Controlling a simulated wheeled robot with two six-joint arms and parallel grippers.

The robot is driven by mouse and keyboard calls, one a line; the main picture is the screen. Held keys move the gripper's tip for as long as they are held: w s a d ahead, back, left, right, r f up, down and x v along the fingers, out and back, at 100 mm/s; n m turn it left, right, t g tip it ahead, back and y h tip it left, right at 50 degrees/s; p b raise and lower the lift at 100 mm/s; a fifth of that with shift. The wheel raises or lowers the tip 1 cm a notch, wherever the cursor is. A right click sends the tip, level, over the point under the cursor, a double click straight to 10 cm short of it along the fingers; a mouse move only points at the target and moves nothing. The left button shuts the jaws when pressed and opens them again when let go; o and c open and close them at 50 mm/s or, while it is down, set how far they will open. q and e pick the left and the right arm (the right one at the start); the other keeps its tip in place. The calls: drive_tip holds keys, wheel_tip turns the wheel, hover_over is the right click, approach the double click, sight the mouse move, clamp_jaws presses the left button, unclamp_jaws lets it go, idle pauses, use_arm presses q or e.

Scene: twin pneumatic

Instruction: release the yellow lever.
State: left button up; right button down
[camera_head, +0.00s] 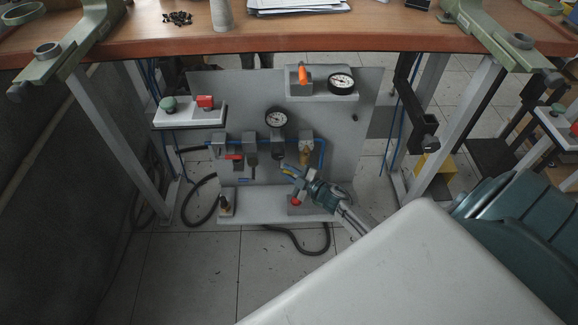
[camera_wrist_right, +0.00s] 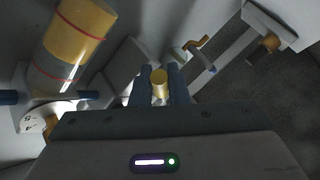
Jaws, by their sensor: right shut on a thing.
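The yellow lever (camera_head: 287,171) is a small yellow piece at the lower middle of the upright grey panel in the head view. My right gripper (camera_head: 296,174) reaches it from the lower right. In the right wrist view the round yellow end of the lever (camera_wrist_right: 159,79) sits between my two dark blue fingers, and the right gripper (camera_wrist_right: 159,90) is shut on it. The rest of the lever is hidden behind the fingers and gripper body. My left gripper is not in view.
The grey panel (camera_head: 208,88) stands under a wooden table (camera_head: 380,28). A black hose (camera_head: 200,205) lies left.

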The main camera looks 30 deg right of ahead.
drive_tip(key=c, duration=1.4)
unclamp_jaws()
drive_tip(key=v, duration=1)
drive_tip(key=shift+s, duration=0.4)
